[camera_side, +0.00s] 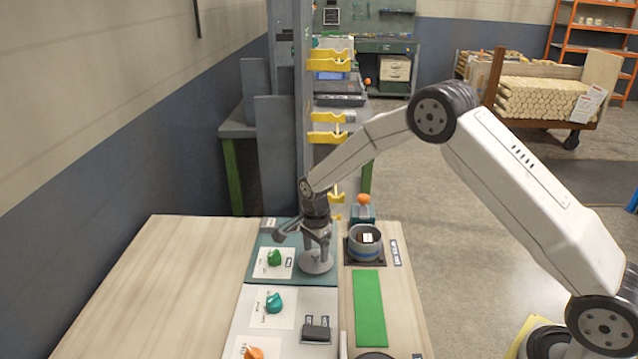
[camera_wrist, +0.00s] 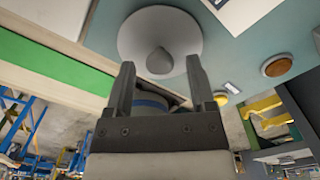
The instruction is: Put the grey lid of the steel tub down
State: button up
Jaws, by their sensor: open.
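The grey lid (camera_side: 316,265) is a round disc with a cone-shaped knob. It appears to lie flat on the teal panel, near its right edge in the side view. In the wrist view the lid (camera_wrist: 135,35) shows just beyond my fingertips. My gripper (camera_side: 318,244) is over the lid, pointing down. It is open in the wrist view (camera_wrist: 160,70), with the knob ahead of the gap between the fingers. The steel tub (camera_side: 364,251) stands right of the lid on a dark square base, uncovered, with something dark and white inside. In the wrist view my gripper partly hides it.
The teal panel (camera_side: 244,275) has a green knob (camera_side: 274,258) left of the lid. A panel below carries a teal knob (camera_side: 274,303) and a dark block (camera_side: 316,332). A green strip (camera_side: 369,305) lies in front of the tub. A grey post with yellow brackets (camera_side: 328,137) rises behind.

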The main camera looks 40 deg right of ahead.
aim_at(316, 253)
notch_tip(316, 253, up, 12)
jog(key=shift+f, duration=0.2)
dwell(0.4)
dwell(0.5)
jog(key=s+n+t, duration=0.2)
jog(key=s+n, duration=1.6)
jog(key=s, duration=0.6)
jog(key=shift+s+f+t, duration=0.3)
jog(key=shift+s, duration=0.05)
